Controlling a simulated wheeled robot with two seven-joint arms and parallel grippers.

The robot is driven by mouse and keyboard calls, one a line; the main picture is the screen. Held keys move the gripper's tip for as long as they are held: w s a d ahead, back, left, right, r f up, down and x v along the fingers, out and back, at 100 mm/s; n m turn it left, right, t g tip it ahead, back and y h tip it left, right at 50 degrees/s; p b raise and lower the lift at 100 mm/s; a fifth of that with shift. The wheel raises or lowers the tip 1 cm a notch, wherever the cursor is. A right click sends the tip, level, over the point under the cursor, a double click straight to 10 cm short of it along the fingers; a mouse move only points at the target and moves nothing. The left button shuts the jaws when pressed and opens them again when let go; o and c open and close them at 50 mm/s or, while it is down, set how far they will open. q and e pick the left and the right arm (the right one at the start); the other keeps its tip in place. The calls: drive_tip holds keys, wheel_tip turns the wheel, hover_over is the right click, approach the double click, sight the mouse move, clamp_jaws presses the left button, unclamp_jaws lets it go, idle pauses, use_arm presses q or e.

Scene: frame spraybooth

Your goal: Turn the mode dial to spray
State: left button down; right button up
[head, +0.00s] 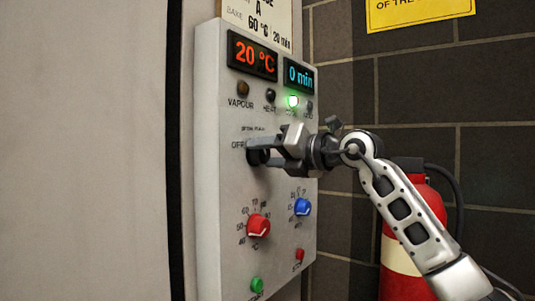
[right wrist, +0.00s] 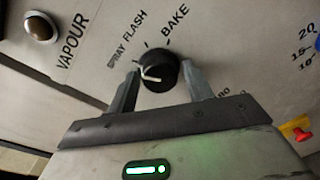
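The mode dial (right wrist: 158,72) is a round black knob with a white pointer mark on the grey control panel (head: 212,220). In the right wrist view, the labels SPRAY, FLASH and BAKE run around its upper side. The white mark points to the left in that view, near the SPRAY side; its exact setting is hard to read. My left gripper is not in view.
A red knob (head: 259,226), a blue knob (head: 302,207) and green (head: 257,285) and red (head: 299,255) buttons sit lower on the panel. The displays (head: 252,56) read 20 °C and 0 min. One green lamp (head: 292,101) is lit. A fire extinguisher (head: 405,275) stands behind my right arm.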

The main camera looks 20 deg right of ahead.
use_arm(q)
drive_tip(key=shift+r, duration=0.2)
use_arm(e)
drive_tip(key=shift+o, duration=0.3)
use_arm(q)
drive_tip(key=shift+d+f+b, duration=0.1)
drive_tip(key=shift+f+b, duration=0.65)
drive_tip(key=shift+b, duration=0.95)
use_arm(e)
drive_tip(key=f+v, duration=0.1)
drive_tip(key=v, duration=1.5)
drive_tip(key=shift+r, duration=0.45)
drive_tip(key=shift+a, duration=0.15)
